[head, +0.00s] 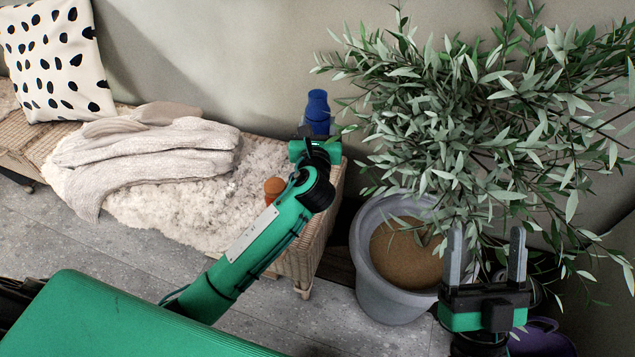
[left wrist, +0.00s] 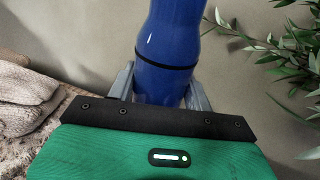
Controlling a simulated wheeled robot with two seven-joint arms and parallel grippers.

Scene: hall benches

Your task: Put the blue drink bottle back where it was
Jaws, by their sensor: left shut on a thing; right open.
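The blue drink bottle (head: 318,112) is upright at the right end of the wicker bench in the head view. My left gripper (head: 308,133) is shut around its lower part. In the left wrist view the blue bottle (left wrist: 168,62) stands between the two grey fingers of my left gripper (left wrist: 160,90); its base is hidden behind the gripper body. I cannot tell whether the bottle touches the bench. My right gripper (head: 486,262) is open and empty, in front of the plant pot at the lower right.
The wicker bench (head: 310,238) carries a fluffy fleece (head: 258,165), a knitted blanket (head: 150,150) and a spotted cushion (head: 55,60). An orange-brown object (head: 273,188) sits beside my left arm. A leafy plant (head: 480,120) in a grey pot (head: 378,290) stands right of the bench. A purple container (head: 540,340) is at lower right.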

